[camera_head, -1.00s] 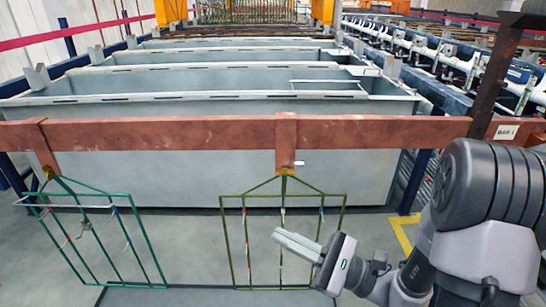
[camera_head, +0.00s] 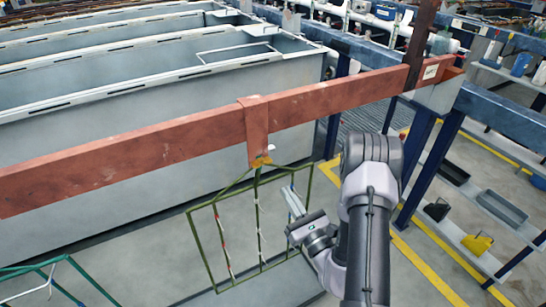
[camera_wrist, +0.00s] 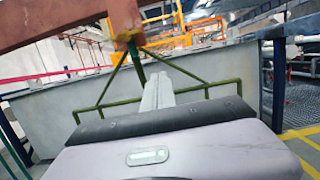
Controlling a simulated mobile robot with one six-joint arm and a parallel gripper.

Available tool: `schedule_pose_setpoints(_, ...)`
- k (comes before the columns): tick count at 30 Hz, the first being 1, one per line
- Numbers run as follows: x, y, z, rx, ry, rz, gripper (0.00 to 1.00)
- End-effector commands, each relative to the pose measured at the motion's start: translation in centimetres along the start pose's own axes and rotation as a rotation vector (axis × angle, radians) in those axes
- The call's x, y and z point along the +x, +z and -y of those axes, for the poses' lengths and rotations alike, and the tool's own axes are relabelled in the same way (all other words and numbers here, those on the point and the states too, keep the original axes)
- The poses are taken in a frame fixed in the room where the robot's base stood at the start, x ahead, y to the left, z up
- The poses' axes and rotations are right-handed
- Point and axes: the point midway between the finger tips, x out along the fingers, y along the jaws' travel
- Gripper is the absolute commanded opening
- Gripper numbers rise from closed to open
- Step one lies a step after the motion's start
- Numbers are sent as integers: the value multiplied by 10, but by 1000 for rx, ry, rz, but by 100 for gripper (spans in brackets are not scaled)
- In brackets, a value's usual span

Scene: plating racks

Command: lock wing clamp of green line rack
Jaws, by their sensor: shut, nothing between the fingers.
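An olive-green wire rack (camera_head: 190,228) hangs from a hook bracket (camera_head: 256,130) on the red-brown beam. A yellow clamp (camera_head: 260,161) sits at the rack's top, with a small pale wing or lever (camera_head: 271,147) at its right. My gripper (camera_head: 287,190) is shut and empty, beside the rack's right side and below the clamp. In the wrist view, my gripper (camera_wrist: 158,77) points up toward the rack's top bars (camera_wrist: 185,72), with the clamp (camera_wrist: 127,36) up and left. A teal-green rack (camera_head: 62,286) shows partly at the lower left; its clamp is out of view.
The beam (camera_head: 340,92) crosses above my gripper and carries a small label (camera_head: 431,71). Grey tanks (camera_head: 120,105) stand behind the racks. A blue frame (camera_head: 425,165) and shelf with bins (camera_head: 477,243) stand at right. Floor is open in front.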

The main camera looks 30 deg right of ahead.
Motion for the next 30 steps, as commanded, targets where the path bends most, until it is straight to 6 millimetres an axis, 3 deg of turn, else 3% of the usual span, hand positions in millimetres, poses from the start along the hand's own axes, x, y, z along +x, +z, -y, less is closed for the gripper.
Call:
schedule_pose_setpoints(1, 10, 11, -2, 2, 3, 1, 0)
schedule_pose_setpoints(3, 22, 13, -2, 0, 3, 2, 0)
schedule_pose_setpoints(13, 90, 3, -2, -1, 4, 4, 0)
schedule_pose_setpoints(21, 95, 38, -1, 1, 1, 2, 0)
schedule_pose_setpoints(30, 95, 41, -1, 1, 1, 1, 0)
